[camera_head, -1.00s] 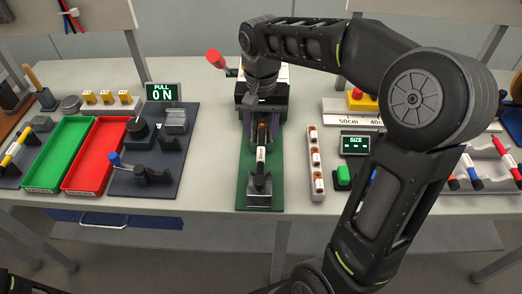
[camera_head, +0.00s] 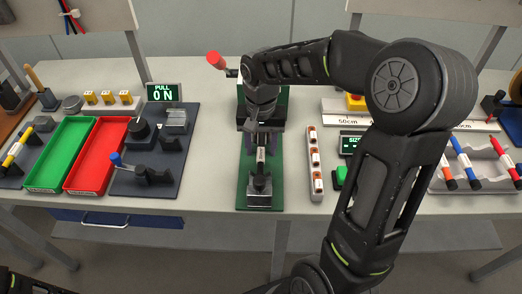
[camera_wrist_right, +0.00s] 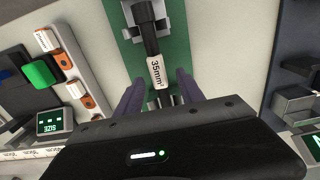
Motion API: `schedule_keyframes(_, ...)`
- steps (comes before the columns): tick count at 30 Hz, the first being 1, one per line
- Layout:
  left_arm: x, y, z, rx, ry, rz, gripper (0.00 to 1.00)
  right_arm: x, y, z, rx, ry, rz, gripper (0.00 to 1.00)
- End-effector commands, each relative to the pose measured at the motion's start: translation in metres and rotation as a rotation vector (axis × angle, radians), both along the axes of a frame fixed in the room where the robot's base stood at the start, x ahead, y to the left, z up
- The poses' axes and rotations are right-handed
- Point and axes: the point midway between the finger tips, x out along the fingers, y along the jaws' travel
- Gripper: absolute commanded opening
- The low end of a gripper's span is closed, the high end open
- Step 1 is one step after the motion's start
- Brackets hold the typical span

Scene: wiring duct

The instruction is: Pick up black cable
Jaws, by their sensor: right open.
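The black cable (camera_wrist_right: 150,42) with a white "35mm" label (camera_wrist_right: 156,72) lies along the green base (camera_wrist_right: 177,45) in the right wrist view. One end sits in a grey holder, and part of its other end is hidden near my gripper. In the head view the labelled cable (camera_head: 261,157) shows just in front of my right gripper (camera_head: 261,143). My right gripper is open, with one finger on each side of the cable in the wrist view. I cannot tell whether the fingers touch it. My left gripper is out of view.
A white strip with several orange-and-white pieces (camera_head: 315,160) and a green button (camera_head: 341,175) stand to the right. A dark lever fixture (camera_head: 150,180) and red tray (camera_head: 95,155) stand to the left. Bare table lies on both sides of the green base.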

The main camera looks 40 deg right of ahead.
Motion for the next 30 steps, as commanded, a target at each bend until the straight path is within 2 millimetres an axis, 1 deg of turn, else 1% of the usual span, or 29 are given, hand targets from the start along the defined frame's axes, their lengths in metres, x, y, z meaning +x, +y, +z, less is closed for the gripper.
schedule_keyframes(13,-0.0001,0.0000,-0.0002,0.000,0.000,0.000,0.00,0.0001,0.0001,0.0004,0.000,0.000,0.000,0.45)
schedule_keyframes(14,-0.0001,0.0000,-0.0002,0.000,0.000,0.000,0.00,0.0001,0.0001,0.0004,0.000,0.000,0.000,0.44)
schedule_keyframes(30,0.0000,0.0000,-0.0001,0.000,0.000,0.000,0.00,0.0001,0.0002,0.0004,0.000,0.000,0.000,0.00)
